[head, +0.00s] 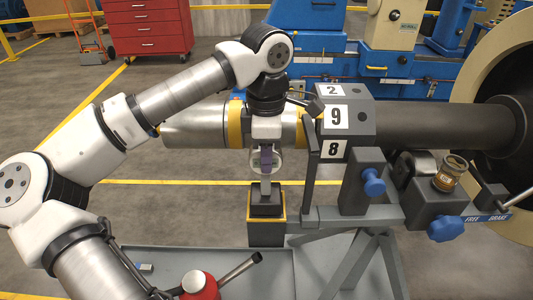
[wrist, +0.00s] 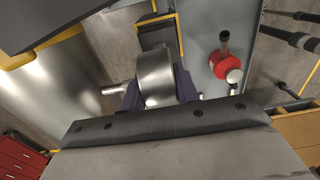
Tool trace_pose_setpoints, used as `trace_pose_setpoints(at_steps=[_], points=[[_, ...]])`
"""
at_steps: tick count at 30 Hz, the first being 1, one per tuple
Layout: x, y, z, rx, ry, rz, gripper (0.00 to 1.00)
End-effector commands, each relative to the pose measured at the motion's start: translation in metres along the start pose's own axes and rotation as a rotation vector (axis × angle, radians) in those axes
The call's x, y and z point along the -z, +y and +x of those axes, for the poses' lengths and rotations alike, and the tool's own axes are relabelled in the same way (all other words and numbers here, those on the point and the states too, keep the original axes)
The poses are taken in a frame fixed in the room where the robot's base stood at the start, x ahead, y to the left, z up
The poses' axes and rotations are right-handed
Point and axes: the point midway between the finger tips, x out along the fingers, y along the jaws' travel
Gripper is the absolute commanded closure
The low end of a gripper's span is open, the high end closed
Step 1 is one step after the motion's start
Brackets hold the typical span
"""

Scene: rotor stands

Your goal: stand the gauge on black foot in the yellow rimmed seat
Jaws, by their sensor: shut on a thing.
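The gauge (wrist: 157,75) is a round silver drum, held between the purple fingers of my gripper (wrist: 160,92). In the head view my gripper (head: 266,158) points down and is shut on the gauge, hiding most of it. I cannot tell whether the foot rests fully down in the seat.
A grey frame upright (head: 310,175) stands close right of my gripper. Behind is a large shaft with a numbered block (head: 345,118). A grey tray (head: 225,252) lies in front, with a red oil can (head: 200,286). Blue knobs and a brass-topped glass cup (head: 450,172) are right.

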Motion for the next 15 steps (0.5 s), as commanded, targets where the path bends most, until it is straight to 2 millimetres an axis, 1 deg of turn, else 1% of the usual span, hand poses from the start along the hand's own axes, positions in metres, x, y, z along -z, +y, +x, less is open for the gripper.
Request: trace_pose_setpoints(at_steps=[3,9,13,14,15], points=[[-0.0005,-0.0003,0.0069,-0.002,-0.002,0.001,1.00],[-0.0003,0.0000,0.0071,-0.002,-0.002,0.001,1.00],[-0.0003,0.0000,0.0114,-0.002,-0.002,0.000,1.00],[-0.0002,-0.0001,0.0105,-0.001,-0.001,0.001,0.65],[-0.0002,-0.0001,0.0102,-0.001,-0.001,0.001,0.60]])
